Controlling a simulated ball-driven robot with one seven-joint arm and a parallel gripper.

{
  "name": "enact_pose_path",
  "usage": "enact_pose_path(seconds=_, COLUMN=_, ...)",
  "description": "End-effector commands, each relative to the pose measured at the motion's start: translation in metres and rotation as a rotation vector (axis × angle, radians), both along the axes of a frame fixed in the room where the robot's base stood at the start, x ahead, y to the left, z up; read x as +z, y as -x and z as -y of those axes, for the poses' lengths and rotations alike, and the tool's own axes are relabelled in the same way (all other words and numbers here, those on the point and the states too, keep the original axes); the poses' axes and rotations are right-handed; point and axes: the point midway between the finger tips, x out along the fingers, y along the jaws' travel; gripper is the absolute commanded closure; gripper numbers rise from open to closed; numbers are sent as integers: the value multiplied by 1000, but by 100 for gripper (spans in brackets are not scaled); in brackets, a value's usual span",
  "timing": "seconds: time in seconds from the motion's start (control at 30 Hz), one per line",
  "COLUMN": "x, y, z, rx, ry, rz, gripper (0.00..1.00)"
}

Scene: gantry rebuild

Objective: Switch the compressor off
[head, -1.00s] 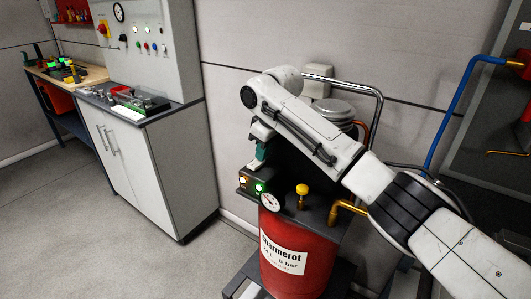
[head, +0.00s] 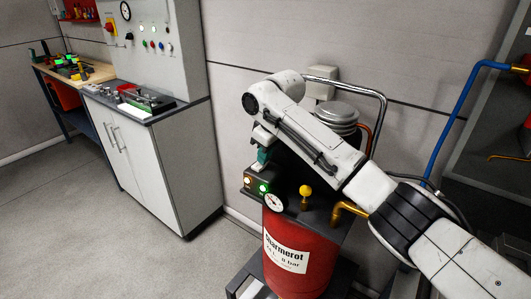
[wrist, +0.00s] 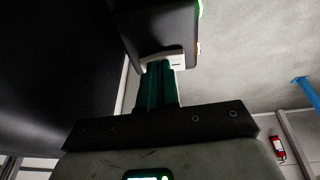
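The compressor has a red tank (head: 298,252) with a white label, under a black top with a pressure gauge (head: 274,202) and a yellow knob (head: 305,191). Its dark control box (head: 256,183) carries a lit green lamp (head: 264,188) and a pale orange lamp (head: 248,180). My gripper (head: 261,160) is just above the back of this box, its teal fingers pointing down. In the wrist view its fingers (wrist: 158,84) lie side by side, looking shut, with their tips at a pale piece (wrist: 175,63) by the box. I cannot tell whether they touch it. No switch lever is clearly visible.
A brass pipe (head: 347,209) and a chrome handle (head: 376,100) stand close by my arm. A white cabinet (head: 150,160) is to the left, with a control panel (head: 153,35) above it. Open floor lies in front of the cabinet.

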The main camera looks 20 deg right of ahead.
Motion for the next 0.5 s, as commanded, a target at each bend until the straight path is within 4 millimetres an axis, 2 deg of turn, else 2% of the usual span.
enact_pose_path(seconds=0.23, x=9, y=0, z=-3, rx=3, ry=-2, rz=1, gripper=100)
enact_pose_path(seconds=0.5, x=42, y=1, z=-10, rx=2, ry=-2, rz=0, gripper=100)
